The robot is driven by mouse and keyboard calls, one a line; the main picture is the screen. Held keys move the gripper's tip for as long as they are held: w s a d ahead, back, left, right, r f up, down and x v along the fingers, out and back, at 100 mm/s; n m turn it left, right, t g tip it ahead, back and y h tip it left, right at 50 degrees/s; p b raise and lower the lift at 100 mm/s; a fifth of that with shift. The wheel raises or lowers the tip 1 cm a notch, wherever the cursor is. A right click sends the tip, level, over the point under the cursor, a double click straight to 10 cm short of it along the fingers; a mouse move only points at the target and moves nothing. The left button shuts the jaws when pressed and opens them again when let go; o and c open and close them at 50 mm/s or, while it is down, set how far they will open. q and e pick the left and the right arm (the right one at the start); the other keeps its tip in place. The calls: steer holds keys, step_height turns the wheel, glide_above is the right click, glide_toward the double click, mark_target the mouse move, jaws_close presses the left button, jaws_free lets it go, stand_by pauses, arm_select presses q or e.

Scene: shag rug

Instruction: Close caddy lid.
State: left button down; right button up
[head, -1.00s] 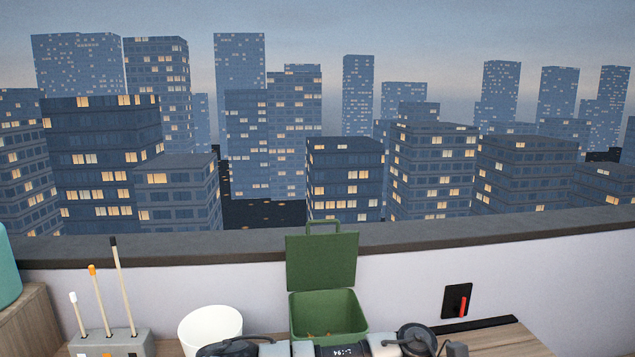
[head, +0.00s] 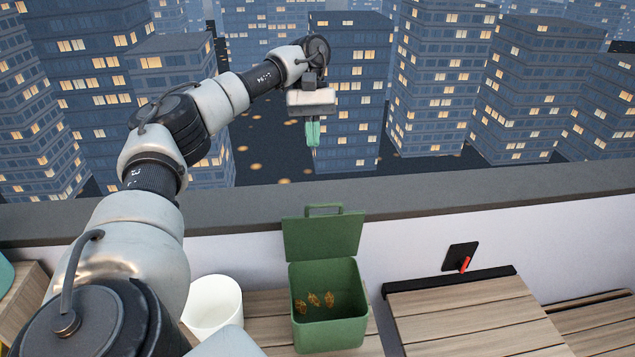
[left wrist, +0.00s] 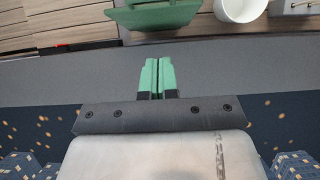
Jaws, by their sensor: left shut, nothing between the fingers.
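The green caddy (head: 330,335) stands on the wooden counter in front of the wall. Its lid (head: 322,237) is open and stands upright at the caddy's back edge, with a handle on top. Several brown scraps (head: 314,299) lie inside the caddy. My left gripper (head: 313,134) has green fingers, pointing down, and appears above and beyond the lid, apart from it. In the left wrist view, the left gripper (left wrist: 158,62) is shut and empty, with the green lid (left wrist: 152,18) ahead of its fingertips. My right gripper is not in view.
A white round container (head: 213,303) stands left of the caddy, partly behind my left arm. A dark ledge (head: 420,203) tops the wall behind the caddy. A black plate with a red lever (head: 462,258) is on the wall to the right. Bare wooden counter (head: 465,310) lies at right.

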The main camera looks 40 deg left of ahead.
arm_select(q)
steer(key=s+d+r+b+x, duration=0.1)
steer(key=d+x, duration=0.1)
steer(key=x, duration=0.8)
steer(key=shift+s+f, duration=0.25)
steer(key=shift+s, duration=0.05)
steer(key=shift+d+b, duration=0.25)
steer(key=shift+b, duration=0.05)
